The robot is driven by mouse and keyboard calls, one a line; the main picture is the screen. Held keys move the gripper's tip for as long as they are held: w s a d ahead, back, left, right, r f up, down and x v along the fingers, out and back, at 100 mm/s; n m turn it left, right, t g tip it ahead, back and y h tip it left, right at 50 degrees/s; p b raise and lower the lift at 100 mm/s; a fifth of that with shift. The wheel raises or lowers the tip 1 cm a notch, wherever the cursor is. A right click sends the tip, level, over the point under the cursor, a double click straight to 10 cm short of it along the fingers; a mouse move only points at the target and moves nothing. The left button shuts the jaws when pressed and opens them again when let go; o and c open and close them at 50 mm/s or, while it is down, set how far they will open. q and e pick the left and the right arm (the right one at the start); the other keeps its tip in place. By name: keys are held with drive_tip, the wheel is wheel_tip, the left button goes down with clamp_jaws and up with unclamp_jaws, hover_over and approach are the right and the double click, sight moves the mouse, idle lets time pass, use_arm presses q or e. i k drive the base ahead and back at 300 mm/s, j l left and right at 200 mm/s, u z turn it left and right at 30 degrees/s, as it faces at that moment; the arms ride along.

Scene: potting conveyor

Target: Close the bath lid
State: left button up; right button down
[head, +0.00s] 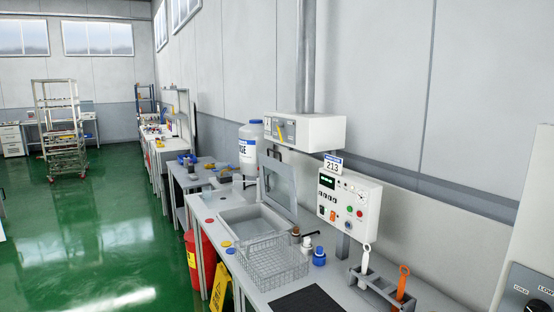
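The bath (236,218) is a grey rectangular basin set in the long bench along the wall. Its lid (279,185) is a framed, see-through panel that stands raised and tilted back at the bath's wall side. The lid is open, and the inside of the basin shows. Neither of my grippers is in the head view.
A wire basket (272,262) stands on the bench in front of the bath. A control box (348,197) marked 213, bottles (319,256) and a tool holder (381,288) are to the right. A red bin and yellow sign (221,286) stand beside the bench.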

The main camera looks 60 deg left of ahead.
sight(289, 171)
drive_tip(key=u, duration=1.85)
drive_tip(key=i+j+z, duration=0.15)
drive_tip(key=i+j, duration=0.8)
drive_tip(key=j, duration=0.05)
